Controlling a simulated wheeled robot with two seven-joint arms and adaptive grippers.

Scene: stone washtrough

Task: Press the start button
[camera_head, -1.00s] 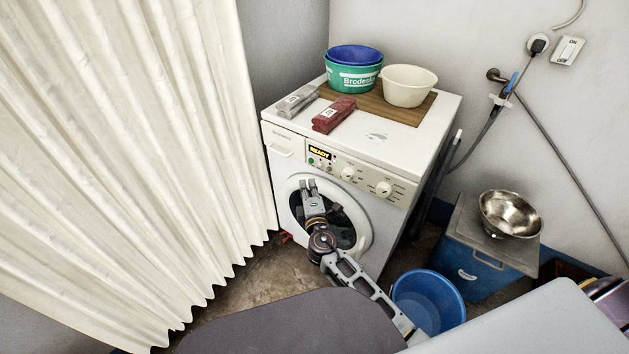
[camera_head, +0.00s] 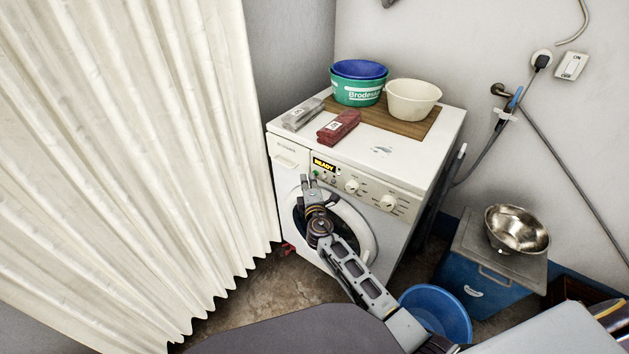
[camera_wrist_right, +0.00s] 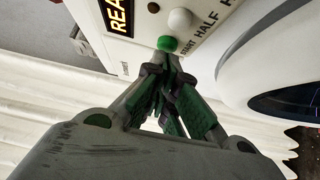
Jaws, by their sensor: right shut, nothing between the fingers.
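The white washing machine (camera_head: 395,225) stands against the wall, its yellow display (camera_head: 324,165) reading READY. The green start button (camera_wrist_right: 167,43) is on its front panel, beside the word START in the right wrist view; in the head view it is a small green spot (camera_head: 315,174) below the display. My right gripper (camera_head: 305,180) is shut and empty in front of the panel. In the right wrist view its closed fingertips (camera_wrist_right: 168,62) lie right at the green button's edge; I cannot tell whether they touch it. My left gripper is not in view.
A white button (camera_wrist_right: 180,19) sits close to the green one. Two dials (camera_head: 388,202) are farther right on the panel. Tubs (camera_head: 413,98) and two packs (camera_head: 338,126) stand on top. A curtain (camera_head: 130,160) hangs at left; a blue basin (camera_head: 437,312) is on the floor.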

